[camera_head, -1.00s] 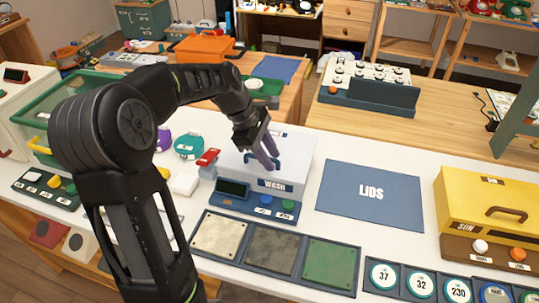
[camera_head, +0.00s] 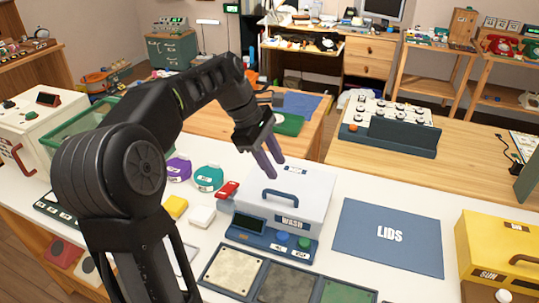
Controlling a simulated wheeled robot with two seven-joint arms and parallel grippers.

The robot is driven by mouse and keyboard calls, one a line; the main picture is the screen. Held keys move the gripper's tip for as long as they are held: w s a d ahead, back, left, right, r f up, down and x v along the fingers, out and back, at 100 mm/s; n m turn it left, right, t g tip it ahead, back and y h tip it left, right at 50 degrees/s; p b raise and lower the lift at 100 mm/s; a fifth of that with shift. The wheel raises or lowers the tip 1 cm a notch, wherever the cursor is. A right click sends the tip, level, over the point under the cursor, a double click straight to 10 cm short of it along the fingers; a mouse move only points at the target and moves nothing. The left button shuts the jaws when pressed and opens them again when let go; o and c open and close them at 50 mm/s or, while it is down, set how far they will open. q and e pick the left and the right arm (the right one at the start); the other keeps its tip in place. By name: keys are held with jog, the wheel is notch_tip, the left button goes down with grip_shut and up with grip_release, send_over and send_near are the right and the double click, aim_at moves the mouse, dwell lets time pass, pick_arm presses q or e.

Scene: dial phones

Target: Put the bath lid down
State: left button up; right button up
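The bath lid (camera_head: 310,184) is a pale grey-white cover with a blue arched handle (camera_head: 281,199). It sits on the blue wash bath (camera_head: 262,240), which has a WASH label, a small dark screen and blue and green buttons. My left gripper (camera_head: 270,166) is above and behind the handle, apart from it. Its two purple-grey fingers point down with a gap between them and nothing held. The blue LIDS mat (camera_head: 360,255) lies flat and bare to the right of the bath. My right gripper is not in view.
Three panels, pale (camera_head: 232,270), grey and green, lie in a tray in front of the bath. A red item (camera_head: 228,190) and a white block (camera_head: 202,217) stand close left of it. A yellow SUN box (camera_head: 490,245) stands at the right.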

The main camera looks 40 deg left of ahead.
pick_arm(q)
jog(key=shift+v, duration=1.15)
